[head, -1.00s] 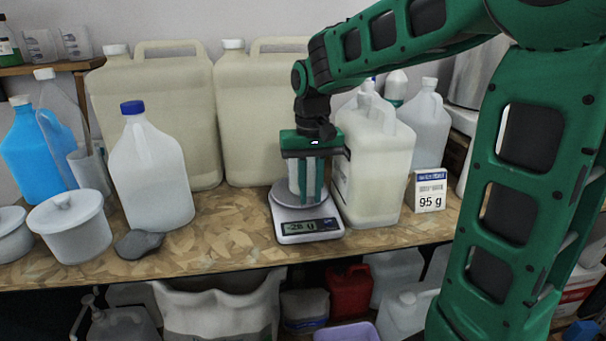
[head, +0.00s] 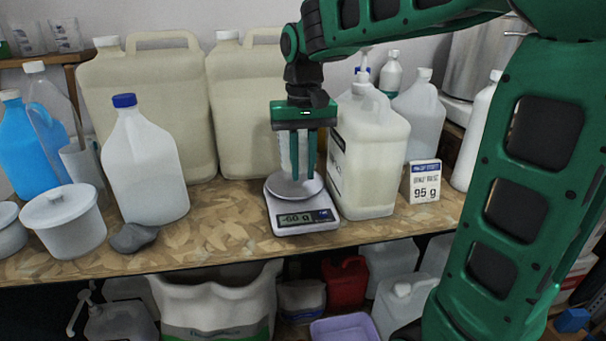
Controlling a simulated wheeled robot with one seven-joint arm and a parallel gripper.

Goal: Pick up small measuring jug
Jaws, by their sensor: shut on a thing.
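The small measuring jug (head: 293,152) is a whitish, translucent vessel, partly covered by the green fingers. My gripper (head: 302,174) points straight down and is shut on the jug, which looks upright. The jug is over the round pan of the kitchen scale (head: 302,226). The scale's display looks like -60 g. The jug's bottom appears slightly above the pan, though the gap is hard to make out.
A cream jerrycan (head: 368,158) stands close to the right of the scale, beside a 95 g card (head: 424,182). Large canisters (head: 150,105) stand behind. A blue-capped jug (head: 144,165), grey scoop (head: 134,237) and lidded tub (head: 66,222) are left. The bench front is clear.

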